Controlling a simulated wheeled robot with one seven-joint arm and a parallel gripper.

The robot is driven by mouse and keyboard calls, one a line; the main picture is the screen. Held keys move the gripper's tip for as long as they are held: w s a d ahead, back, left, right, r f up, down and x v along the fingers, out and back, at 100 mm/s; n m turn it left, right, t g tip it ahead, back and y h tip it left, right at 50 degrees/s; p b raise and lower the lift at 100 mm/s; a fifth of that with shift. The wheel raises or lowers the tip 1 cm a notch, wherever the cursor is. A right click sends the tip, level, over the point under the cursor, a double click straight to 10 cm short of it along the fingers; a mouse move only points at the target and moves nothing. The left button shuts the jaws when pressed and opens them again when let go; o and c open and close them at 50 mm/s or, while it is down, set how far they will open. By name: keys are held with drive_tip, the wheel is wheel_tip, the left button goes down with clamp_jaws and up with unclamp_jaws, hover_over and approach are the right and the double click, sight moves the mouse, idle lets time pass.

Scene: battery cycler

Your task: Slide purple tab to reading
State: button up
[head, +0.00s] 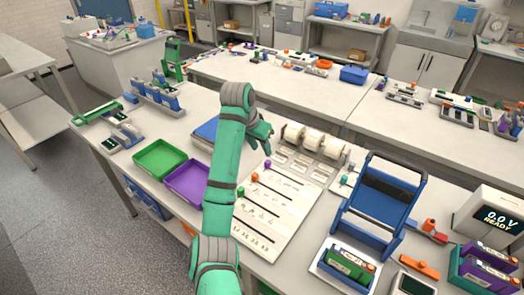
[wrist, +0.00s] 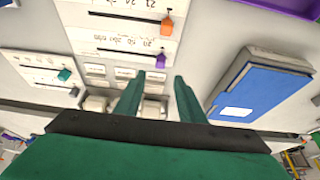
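The purple tab (head: 267,164) stands at the upper end of a slot on the white slider board (head: 262,222). In the wrist view the purple tab (wrist: 161,60) sits at the right end of its slot, beside a row of small printed numbers too blurred to read. My gripper (wrist: 159,77) is open, its two green fingers apart. In that picture the purple tab shows just beyond the gap between the fingertips; I see no contact.
An orange tab (wrist: 167,22) sits on the neighbouring slot. White rollers (head: 315,139) stand behind the board. A blue case (wrist: 262,92) lies to the right in the wrist view. A purple tray (head: 187,181) and a blue frame (head: 383,200) flank the board.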

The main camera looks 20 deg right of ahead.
sight(267, 161)
drive_tip(key=x, duration=0.9)
drive_tip(key=shift+w+d+f, duration=0.1)
drive_tip(key=shift+d+f, duration=0.05)
drive_tip(key=shift+w+d+f, duration=0.15)
drive_tip(key=shift+w+f, duration=0.05)
drive_tip(key=shift+f, duration=0.4)
drive_tip(key=shift+c, duration=0.2)
clamp_jaws()
